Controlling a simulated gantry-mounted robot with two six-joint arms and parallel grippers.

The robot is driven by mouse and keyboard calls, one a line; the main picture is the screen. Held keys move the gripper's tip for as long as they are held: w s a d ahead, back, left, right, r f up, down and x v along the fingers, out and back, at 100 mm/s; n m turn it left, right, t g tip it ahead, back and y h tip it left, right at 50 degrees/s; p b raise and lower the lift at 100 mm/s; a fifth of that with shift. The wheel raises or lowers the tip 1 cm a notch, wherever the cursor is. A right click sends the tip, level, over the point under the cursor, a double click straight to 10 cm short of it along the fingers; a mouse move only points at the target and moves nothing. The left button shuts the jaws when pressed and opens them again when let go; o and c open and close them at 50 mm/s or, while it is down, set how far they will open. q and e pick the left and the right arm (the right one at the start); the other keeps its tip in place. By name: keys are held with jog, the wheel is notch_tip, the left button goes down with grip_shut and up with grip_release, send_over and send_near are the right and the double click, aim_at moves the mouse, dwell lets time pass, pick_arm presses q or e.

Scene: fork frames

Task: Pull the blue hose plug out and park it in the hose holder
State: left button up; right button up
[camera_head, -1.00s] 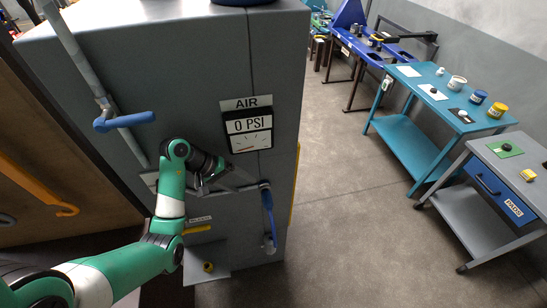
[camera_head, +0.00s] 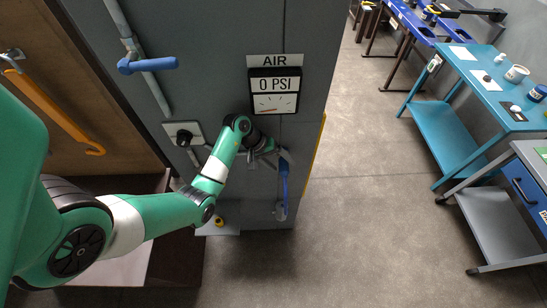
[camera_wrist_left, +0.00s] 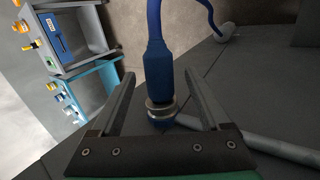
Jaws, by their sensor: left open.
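The blue hose plug (camera_wrist_left: 158,72) stands between the two fingers of my left gripper (camera_wrist_left: 160,78) in the left wrist view, with a gap to each finger. A metal collar (camera_wrist_left: 160,108) is at its lower end, and a blue hose runs from its upper end. In the head view my left gripper (camera_head: 276,151) is at the top of the hanging blue hose (camera_head: 284,178), below the gauge; the plug itself is largely hidden there. The gripper is open. I cannot tell for sure which part is the hose holder. My right gripper does not show.
The grey cabinet carries an AIR gauge (camera_head: 274,102) reading 0 PSI and a blue lever handle (camera_head: 148,65) lying horizontal. A pale plate with a dark round fitting (camera_head: 183,135) is left of my gripper. An orange hook (camera_head: 62,112) hangs at left. Floor at right is clear before a teal table (camera_head: 455,145).

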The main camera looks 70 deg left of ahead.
pick_arm(q)
jog(key=shift+w+f, duration=0.1)
jog(key=shift+f, duration=0.05)
grip_shut()
dwell(0.7)
jog(key=shift+d, duration=0.15)
jog(key=shift+s+d+p, duration=0.3)
jog(key=shift+d+p, duration=0.45)
jog(key=shift+d, duration=0.2)
jog(key=shift+s+d+f+p, duration=0.15)
jog(key=shift+d+p, duration=0.1)
jog(key=shift+d, duration=0.25)
jog(key=shift+s+d+f+p, duration=0.15)
jog(key=shift+d+p, duration=0.15)
jog(key=shift+d, duration=0.25)
jog(key=shift+s+d+p, duration=0.15)
jog(key=shift+d+p, duration=0.1)
jog(key=shift+d, duration=0.25)
